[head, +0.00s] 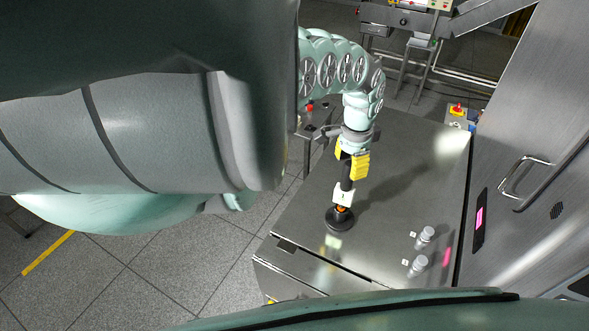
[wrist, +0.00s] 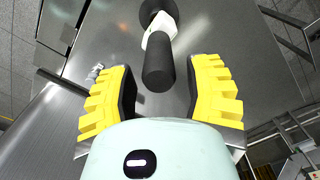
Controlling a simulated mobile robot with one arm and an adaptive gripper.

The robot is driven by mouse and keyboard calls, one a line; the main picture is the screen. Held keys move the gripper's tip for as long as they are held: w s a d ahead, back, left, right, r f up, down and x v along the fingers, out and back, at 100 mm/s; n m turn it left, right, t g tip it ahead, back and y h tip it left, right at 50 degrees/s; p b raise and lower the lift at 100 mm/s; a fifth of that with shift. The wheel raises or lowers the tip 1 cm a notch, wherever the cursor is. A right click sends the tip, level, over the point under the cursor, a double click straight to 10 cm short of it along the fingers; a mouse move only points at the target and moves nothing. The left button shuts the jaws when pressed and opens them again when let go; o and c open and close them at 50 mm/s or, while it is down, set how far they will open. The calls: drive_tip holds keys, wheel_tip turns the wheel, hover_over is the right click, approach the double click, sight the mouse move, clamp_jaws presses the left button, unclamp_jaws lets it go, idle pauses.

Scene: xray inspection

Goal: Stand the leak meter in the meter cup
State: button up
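The leak meter has a black handle (wrist: 158,64) and a white body (head: 343,195). It stands roughly upright, with an orange part at its lower end, in the round black meter cup (head: 340,222) on the steel top. The cup also shows at the top of the wrist view (wrist: 157,10). My gripper (head: 352,166) is above the meter with its yellow fingers apart. In the wrist view the handle lies between the open fingers, with a visible gap on both sides. The inside of the cup is hidden.
Two small grey cylindrical pieces (head: 425,237) (head: 418,265) stand on the steel top (head: 400,190) right of the cup. A steel wall with a handle (head: 524,178) and a pink display (head: 480,217) rises at the right. A red-and-yellow stop button (head: 457,110) is at the back.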

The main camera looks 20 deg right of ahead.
drive_tip(key=shift+o, duration=0.2)
drive_tip(key=shift+w+a, duration=0.1)
wheel_tip(320, 180, up, 12)
idle(0.7)
